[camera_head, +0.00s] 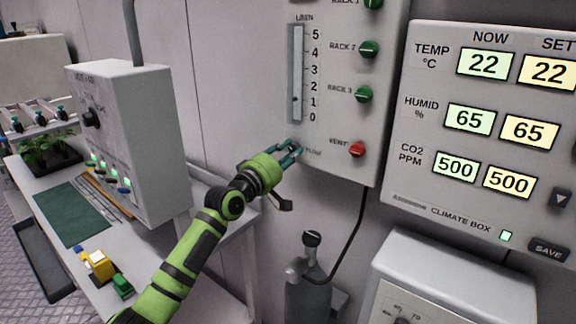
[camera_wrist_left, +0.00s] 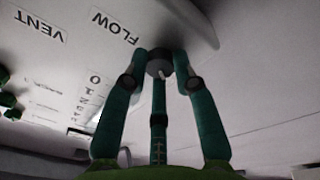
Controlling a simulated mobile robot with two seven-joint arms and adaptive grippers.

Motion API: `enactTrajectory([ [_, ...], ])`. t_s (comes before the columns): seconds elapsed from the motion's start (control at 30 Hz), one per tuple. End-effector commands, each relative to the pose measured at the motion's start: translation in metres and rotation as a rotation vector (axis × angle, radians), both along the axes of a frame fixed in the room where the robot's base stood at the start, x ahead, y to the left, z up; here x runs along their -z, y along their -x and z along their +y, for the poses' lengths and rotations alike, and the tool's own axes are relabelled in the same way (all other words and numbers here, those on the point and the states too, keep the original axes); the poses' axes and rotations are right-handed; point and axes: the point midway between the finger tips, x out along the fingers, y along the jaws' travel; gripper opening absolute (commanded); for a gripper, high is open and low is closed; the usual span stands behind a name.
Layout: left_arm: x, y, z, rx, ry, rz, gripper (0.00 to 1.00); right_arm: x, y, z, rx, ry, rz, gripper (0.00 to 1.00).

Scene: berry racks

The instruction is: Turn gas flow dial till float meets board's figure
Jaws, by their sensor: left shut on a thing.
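The flow dial (camera_wrist_left: 158,67), a dark grey knob with a light pointer mark, sits beside the FLOW label in the left wrist view. My left gripper (camera_head: 291,152) is shut on it, with teal fingers around the knob; the fingers also show in the wrist view (camera_wrist_left: 160,75). In the head view the gripper mostly hides the dial. Above it on the gas panel (camera_head: 325,120) is the flow tube (camera_head: 297,65), scaled 0 to 5. Its small dark float (camera_head: 296,99) sits near 1. I cannot make out a board with a flow figure. My right gripper is not in view.
Green rack knobs (camera_head: 369,48) and the red vent knob (camera_head: 357,150) are right of the tube. The climate box (camera_head: 480,215) shows matching NOW and SET values. A grey cylinder (camera_head: 308,295) stands below. A grey box (camera_head: 125,140) stands on the left bench.

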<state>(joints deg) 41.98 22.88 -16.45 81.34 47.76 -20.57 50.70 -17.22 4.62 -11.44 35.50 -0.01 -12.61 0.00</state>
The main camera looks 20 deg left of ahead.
Motion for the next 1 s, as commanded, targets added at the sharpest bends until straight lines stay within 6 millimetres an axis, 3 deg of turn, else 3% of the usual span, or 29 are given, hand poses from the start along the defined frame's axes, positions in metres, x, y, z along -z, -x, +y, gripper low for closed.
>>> enactTrajectory([
  [0.03, 0.005, 0.000, 0.000, 0.002, -0.045, -0.018, 0.00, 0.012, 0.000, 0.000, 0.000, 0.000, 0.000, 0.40],
  [0.4, 0.005, 0.000, 0.001, 0.001, -0.375, -0.136, 0.00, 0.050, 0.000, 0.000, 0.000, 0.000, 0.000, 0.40],
  [1.0, 0.004, -0.002, 0.003, 0.002, -0.909, -0.325, 0.00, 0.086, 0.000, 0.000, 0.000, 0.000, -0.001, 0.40],
])
